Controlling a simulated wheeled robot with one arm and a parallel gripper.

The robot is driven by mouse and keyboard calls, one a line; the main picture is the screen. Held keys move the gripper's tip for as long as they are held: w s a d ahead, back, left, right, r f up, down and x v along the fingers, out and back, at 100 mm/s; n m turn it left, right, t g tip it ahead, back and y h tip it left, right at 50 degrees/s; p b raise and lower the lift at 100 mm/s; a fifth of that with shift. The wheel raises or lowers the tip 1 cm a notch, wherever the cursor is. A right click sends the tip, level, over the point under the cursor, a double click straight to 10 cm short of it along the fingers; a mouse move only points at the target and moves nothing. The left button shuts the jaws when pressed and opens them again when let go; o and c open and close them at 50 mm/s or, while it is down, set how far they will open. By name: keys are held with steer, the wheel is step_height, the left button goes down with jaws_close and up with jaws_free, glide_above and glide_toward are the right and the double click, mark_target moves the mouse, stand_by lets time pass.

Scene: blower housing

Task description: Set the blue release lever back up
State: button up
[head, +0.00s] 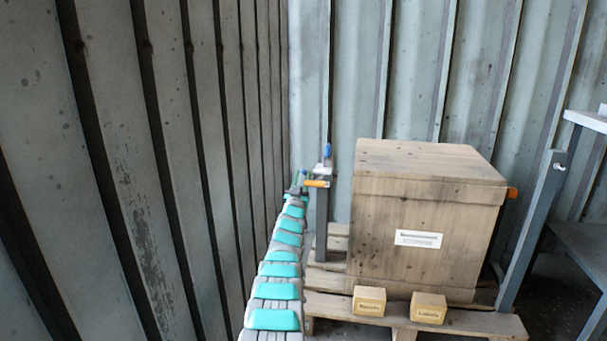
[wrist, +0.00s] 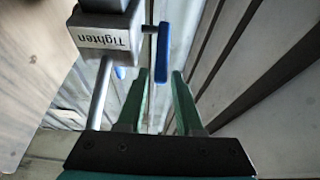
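The blue lever (wrist: 162,52) shows in the wrist view as a slim bar on a short pin, beside a grey block (wrist: 103,38) labelled "Tighten". In the head view a small blue piece (head: 327,151) stands at the top of a grey post (head: 322,215) left of the wooden crate. My gripper (wrist: 159,75) is open, its two green fingers apart. One end of the lever appears between the fingertips; I cannot tell whether they touch. In the head view my gripper (head: 297,190) is small and partly hidden behind my arm, just left of the post.
An orange handle (head: 316,183) sticks out from the post. A corrugated wall (head: 130,170) runs close along the left. A grey frame (head: 535,230) stands at right.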

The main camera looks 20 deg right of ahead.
mark_target(304, 172)
steer(key=shift+x, duration=0.8)
steer(key=shift+w+d+r, duration=0.2)
steer(key=shift+w+d, duration=0.15)
steer(key=shift+w, duration=0.3)
jaws_close()
stand_by(0.6)
